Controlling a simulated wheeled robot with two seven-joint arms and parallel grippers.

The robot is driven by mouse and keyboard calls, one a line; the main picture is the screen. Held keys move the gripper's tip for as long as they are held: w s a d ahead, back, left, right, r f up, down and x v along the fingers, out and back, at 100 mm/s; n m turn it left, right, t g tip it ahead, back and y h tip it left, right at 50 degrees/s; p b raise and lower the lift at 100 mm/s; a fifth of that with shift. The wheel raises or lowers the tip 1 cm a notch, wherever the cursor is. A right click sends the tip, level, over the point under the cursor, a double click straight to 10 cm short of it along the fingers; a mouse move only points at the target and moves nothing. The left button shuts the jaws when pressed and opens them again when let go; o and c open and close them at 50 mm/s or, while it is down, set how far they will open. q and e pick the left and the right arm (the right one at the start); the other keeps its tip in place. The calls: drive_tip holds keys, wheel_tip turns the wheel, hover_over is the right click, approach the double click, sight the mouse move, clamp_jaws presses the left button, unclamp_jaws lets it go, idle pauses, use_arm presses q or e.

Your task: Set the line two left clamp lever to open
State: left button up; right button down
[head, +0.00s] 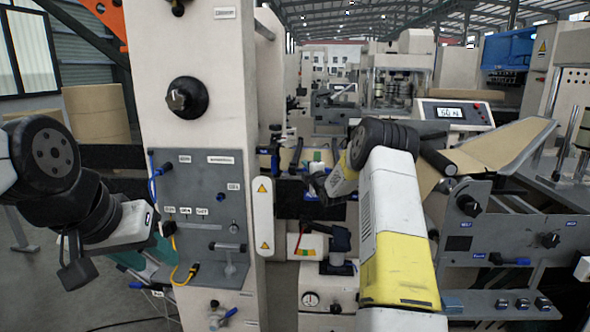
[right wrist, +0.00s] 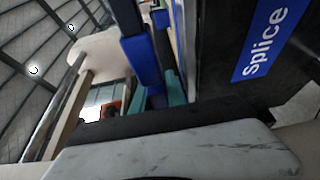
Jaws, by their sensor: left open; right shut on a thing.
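My right gripper (head: 318,188) is at the dark splice station in the middle of the head view. It is shut on a lever with a blue grip (right wrist: 142,60), seen close up in the right wrist view. The hold itself is partly hidden, and I cannot read a line number or open mark on this lever. A dark panel with a blue "splice" label (right wrist: 265,43) stands right beside it. My left gripper (head: 75,262) is open and empty at the left, apart from the grey control panel (head: 205,210).
A white machine column (head: 225,100) with a black knob (head: 187,98) stands between my arms. A yellow cable (head: 185,277) hangs low on its panel. At the right are a display (head: 450,113) and a brown paper web (head: 500,148). Open floor shows at the lower left.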

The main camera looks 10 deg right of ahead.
idle(0.8)
drive_tip(key=n, duration=0.1)
drive_tip(key=r+n+g, duration=0.1)
drive_tip(key=r+n, duration=0.1)
drive_tip(key=n, duration=0.1)
drive_tip(key=shift+a+g, duration=0.25)
drive_tip(key=shift+g, duration=0.05)
drive_tip(key=n, duration=0.1)
drive_tip(key=a+r+n+g+h, duration=0.1)
drive_tip(key=shift+w+r+n, duration=0.15)
drive_tip(key=shift+n, duration=0.25)
drive_tip(key=n+h, duration=0.1)
drive_tip(key=a+r+n+g+h, duration=0.1)
drive_tip(key=n, duration=0.1)
drive_tip(key=shift+w+a+r, duration=0.1)
drive_tip(key=shift+w+a, duration=0.05)
drive_tip(key=shift+w, duration=0.05)
drive_tip(key=shift+w+a+r+n+g+h, duration=0.1)
drive_tip(key=shift+a+n+g+h, duration=0.25)
drive_tip(key=shift+n, duration=0.25)
drive_tip(key=shift+w+a+r+n+g+h, duration=0.15)
drive_tip(key=shift+a+n+h, duration=0.1)
drive_tip(key=shift+n+h, duration=0.3)
drive_tip(key=c, duration=1.6)
unclamp_jaws()
drive_tip(key=shift+a, duration=0.1)
drive_tip(key=shift+s, duration=0.1)
